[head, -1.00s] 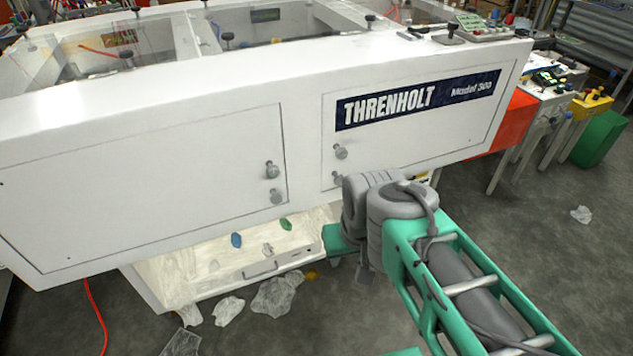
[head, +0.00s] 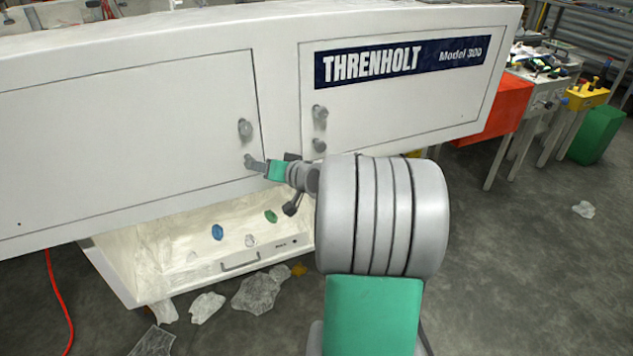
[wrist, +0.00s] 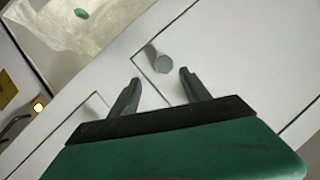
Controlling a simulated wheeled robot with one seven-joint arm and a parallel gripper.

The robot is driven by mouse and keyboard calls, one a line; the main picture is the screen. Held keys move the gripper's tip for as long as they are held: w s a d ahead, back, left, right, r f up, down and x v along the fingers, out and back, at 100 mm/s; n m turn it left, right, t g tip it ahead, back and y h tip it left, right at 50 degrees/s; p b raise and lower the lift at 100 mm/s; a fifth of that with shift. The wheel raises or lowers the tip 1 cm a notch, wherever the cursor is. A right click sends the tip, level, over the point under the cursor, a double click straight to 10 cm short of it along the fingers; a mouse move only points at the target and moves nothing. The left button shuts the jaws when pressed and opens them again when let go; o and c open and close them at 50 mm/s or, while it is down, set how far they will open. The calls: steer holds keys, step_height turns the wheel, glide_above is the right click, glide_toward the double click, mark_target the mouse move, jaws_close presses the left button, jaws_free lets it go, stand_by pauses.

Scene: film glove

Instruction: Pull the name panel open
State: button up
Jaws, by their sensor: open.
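The name panel (head: 400,115) is the right-hand door, with a dark THRENHOLT label; it looks closed. Its upper knob (head: 320,112) and lower knob (head: 319,145) are near its left edge. My gripper (head: 260,165) is left of these knobs, by the lower knob (head: 249,161) of the unlabelled left door. In the wrist view my gripper (wrist: 160,77) is open and empty, with one grey knob (wrist: 162,62) just ahead between the fingertip lines, near a door corner. It appears to be the left door's knob. I cannot tell whether they touch.
The left door (head: 120,140) looks closed and has another knob (head: 245,128) above. An open bin (head: 150,245) with small coloured pieces stands below. Crumpled plastic (head: 255,290) lies on the floor. An orange box (head: 497,108) is at the right; floor there is mostly clear.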

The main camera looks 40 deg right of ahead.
steer(key=s+d+f+m+t+h+b, duration=0.1)
steer(key=d+f, duration=0.1)
steer(key=d, duration=0.3)
steer(key=d+f+m+t+h+b, duration=0.1)
steer(key=d+f+m, duration=0.1)
steer(key=d+f, duration=0.15)
steer(key=m+t+h+b, duration=0.2)
steer(key=m+h, duration=0.1)
glide_toward(321, 149)
steer(key=w, duration=0.3)
steer(key=x, duration=0.7)
steer(key=shift+w+d, duration=0.25)
steer(key=shift+d, duration=0.25)
steer(key=shift+c, duration=0.3)
jaws_close()
